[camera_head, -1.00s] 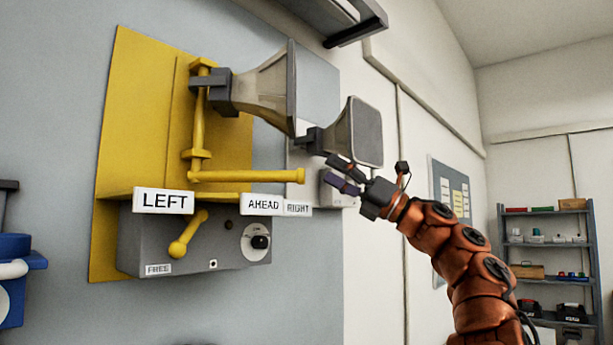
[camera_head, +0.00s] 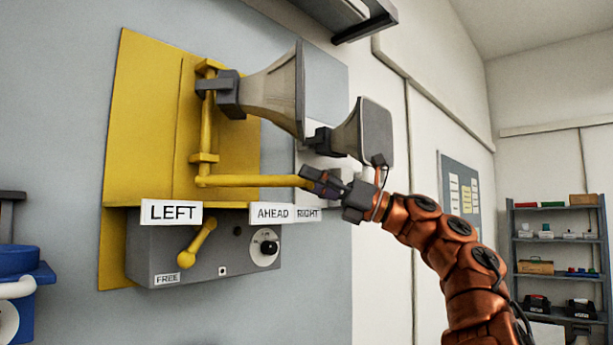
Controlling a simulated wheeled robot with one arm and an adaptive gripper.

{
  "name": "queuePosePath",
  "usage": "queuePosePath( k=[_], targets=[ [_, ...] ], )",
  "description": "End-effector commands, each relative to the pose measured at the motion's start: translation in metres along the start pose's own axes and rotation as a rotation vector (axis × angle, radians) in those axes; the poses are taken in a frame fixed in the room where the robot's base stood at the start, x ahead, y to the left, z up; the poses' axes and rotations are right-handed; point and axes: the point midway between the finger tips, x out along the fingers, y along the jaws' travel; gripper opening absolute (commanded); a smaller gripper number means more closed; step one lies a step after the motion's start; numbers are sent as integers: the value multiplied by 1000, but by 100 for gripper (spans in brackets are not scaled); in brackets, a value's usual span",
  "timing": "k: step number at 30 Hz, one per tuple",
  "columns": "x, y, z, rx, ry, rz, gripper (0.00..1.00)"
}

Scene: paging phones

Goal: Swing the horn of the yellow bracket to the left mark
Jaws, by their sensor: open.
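The yellow bracket (camera_head: 138,120) is a tall plate on the grey wall. Its horn (camera_head: 272,95) is mounted at the top and faces right. A yellow bar (camera_head: 250,181) runs from the horn's upright rod (camera_head: 206,125) toward the right, above the AHEAD mark (camera_head: 271,213) and the RIGHT mark (camera_head: 307,214). The LEFT mark (camera_head: 171,212) is a white sign at the front left. My gripper (camera_head: 313,181) is open at the bar's right end, and its fingers overlap the tip. I cannot tell whether they touch it.
Below the marks is a grey box (camera_head: 210,265) with a yellow lever (camera_head: 198,243), a FREE label and a dial (camera_head: 264,248). A second horn (camera_head: 365,133) is close behind my gripper. A blue object (camera_head: 20,275) is at the left edge, and a shelf (camera_head: 555,235) stands far right.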

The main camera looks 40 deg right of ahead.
Motion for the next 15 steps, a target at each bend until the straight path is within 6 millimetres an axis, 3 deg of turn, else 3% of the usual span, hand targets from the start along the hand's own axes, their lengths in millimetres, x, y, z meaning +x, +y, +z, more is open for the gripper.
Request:
queuePosePath(
  k=[9, 15],
  targets=[
    [3, 0, 0, 1, -1, 1, 59],
    [4, 0, 0, 1, -1, 2, 38]
  ],
)
